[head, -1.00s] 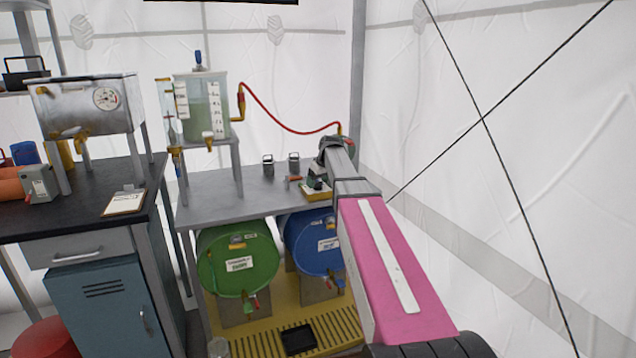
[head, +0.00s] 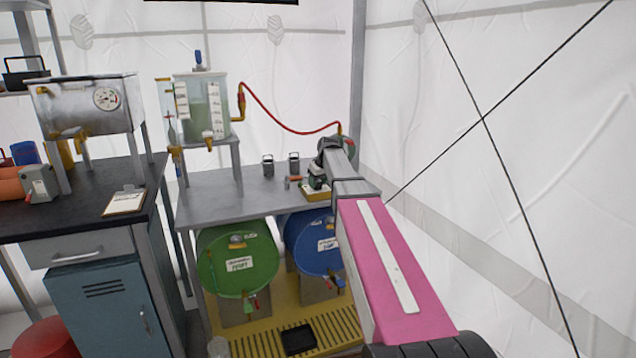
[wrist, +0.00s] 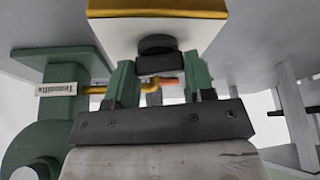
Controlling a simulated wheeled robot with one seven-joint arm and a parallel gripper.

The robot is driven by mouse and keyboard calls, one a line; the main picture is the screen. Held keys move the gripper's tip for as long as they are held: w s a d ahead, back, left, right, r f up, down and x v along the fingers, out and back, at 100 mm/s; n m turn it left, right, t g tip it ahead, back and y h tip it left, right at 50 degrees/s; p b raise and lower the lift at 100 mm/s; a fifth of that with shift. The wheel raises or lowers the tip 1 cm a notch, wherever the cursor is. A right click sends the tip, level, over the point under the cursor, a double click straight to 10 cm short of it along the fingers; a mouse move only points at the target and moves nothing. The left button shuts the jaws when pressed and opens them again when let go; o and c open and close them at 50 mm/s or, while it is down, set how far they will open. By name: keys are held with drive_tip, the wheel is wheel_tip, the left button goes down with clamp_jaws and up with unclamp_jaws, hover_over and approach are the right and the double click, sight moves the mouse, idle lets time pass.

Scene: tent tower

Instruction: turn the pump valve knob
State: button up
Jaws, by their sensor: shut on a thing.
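My gripper (head: 317,182) is over the right end of the grey bench, partly hidden by my arm in the head view. In the wrist view two green fingers (wrist: 160,72) stand apart on either side of a dark round knob (wrist: 158,62), on a white, yellow-edged block (wrist: 150,25). The gripper looks shut on this knob, though the exact contact is hard to see. A green pump-like body (wrist: 62,100) with a white label is at the left.
A red hose (head: 285,124) runs from the clear tank (head: 207,105) to behind my arm. Two small grey canisters (head: 268,166) stand on the bench (head: 215,190). Green (head: 240,262) and blue (head: 313,245) drums lie below. The white tent wall is to the right.

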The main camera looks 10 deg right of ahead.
drive_tip(key=m+h, duration=0.2)
drive_tip(key=m, duration=0.4)
drive_tip(key=shift+a, duration=0.1)
drive_tip(key=m+h, duration=0.2)
drive_tip(key=m, duration=0.2)
drive_tip(key=shift+m, duration=0.3)
idle(0.4)
drive_tip(key=o, duration=0.9)
drive_tip(key=shift+a+r, duration=0.1)
drive_tip(key=shift+r, duration=0.05)
drive_tip(key=v, duration=1)
drive_tip(key=shift+a+r, duration=0.15)
drive_tip(key=shift+r, duration=0.15)
drive_tip(key=shift+f, duration=0.1)
